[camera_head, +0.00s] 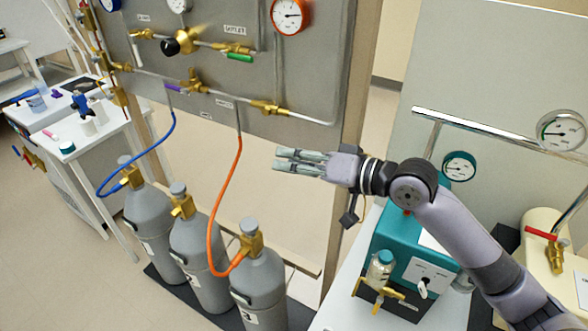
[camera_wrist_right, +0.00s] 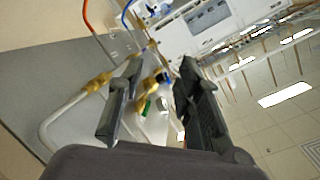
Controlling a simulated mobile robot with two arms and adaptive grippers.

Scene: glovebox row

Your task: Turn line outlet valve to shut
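The grey panel (camera_head: 200,75) carries a brass valve with a green handle (camera_head: 239,57), just below a label that seems to read OUTLET (camera_head: 235,30). The handle lies roughly along the pipe. My right gripper (camera_head: 282,160) is to the right of and below this valve, apart from it, pointing left, with nothing held. In the right wrist view, its two fingers (camera_wrist_right: 159,68) stand well apart, and the green handle (camera_wrist_right: 148,105) shows between them at a distance. My left gripper is not in view.
A regulator with a black knob (camera_head: 171,46), a purple-handled valve (camera_head: 173,87) and an orange gauge (camera_head: 291,15) are on the panel. An orange hose (camera_head: 231,180) and grey cylinders (camera_head: 198,255) stand below. A teal device (camera_head: 400,245) sits under my right arm.

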